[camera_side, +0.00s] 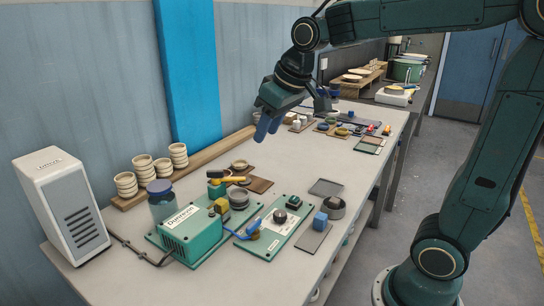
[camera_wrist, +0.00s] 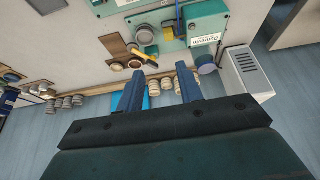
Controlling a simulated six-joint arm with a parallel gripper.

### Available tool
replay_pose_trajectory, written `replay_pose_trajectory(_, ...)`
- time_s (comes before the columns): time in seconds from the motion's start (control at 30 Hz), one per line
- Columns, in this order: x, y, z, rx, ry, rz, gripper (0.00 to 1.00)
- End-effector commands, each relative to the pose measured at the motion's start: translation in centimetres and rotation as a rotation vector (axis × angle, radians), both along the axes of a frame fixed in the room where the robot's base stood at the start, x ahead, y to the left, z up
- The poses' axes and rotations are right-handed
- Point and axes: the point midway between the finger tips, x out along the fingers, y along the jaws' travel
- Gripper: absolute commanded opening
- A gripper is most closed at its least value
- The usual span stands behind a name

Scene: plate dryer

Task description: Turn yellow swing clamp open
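The swing clamp has a yellow bar (camera_side: 232,179) lying roughly level beside a green block (camera_side: 216,190), on the dryer unit's plate. In the wrist view the yellow bar (camera_wrist: 144,56) slants beside a round grey part. Whether the clamp is shut cannot be told. My gripper (camera_side: 266,128) is above the table, behind and above the clamp, touching nothing. Its two blue fingers (camera_wrist: 160,72) are apart with nothing between them. The green dryer unit (camera_side: 190,232) stands on a green base. A smaller yellow part (camera_side: 221,206) sits in front of the clamp.
A blue-lidded jar (camera_side: 162,200) and stacked cream cups (camera_side: 161,168) stand left of the clamp. A white vented box (camera_side: 62,205) is at the left end. A green panel with a black knob (camera_side: 279,216) and a blue-handled part lies right.

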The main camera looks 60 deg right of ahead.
Motion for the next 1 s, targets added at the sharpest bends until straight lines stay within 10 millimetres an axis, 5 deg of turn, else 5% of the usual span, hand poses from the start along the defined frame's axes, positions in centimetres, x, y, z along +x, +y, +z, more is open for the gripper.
replay_pose_trajectory(0.23,0.0,0.0,0.0,0.0,0.0,0.0,0.34)
replay_pose_trajectory(0.4,0.2,0.0,-0.4,-0.006,-0.003,0.007,0.01)
replay_pose_trajectory(0.57,1.3,-0.1,-1.9,-0.036,-0.018,0.044,0.0)
replay_pose_trajectory(1.0,5.7,-1.1,-10.4,-0.295,-0.102,0.278,0.0)
